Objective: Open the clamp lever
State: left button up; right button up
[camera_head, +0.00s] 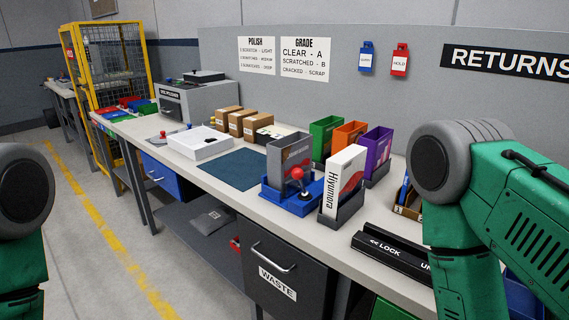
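A blue clamp fixture (291,201) sits on the bench right of centre. A lever with a red ball knob (298,173) stands up at its front. A grey case (290,150) stands upright in or behind the fixture; the exact contact is hidden. My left arm shows only as a grey joint and green link at the left edge. My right arm shows as a large green link and grey joint at the right. Neither gripper is in view, and neither visible arm part touches the lever.
A white case labelled Hiyumora (341,180) stands in a dark holder just right of the clamp. Green (324,137), orange (348,138) and purple (376,148) bins stand behind. A black lock bar (393,254) lies at right. The blue mat (238,169) is clear.

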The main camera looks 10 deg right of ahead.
aim_at(298, 173)
jog(key=i+j, duration=0.15)
jog(key=j, duration=0.2)
jog(key=i+j, duration=0.2)
jog(key=j, duration=0.2)
jog(key=i+j, duration=0.15)
jog(key=j, duration=0.2)
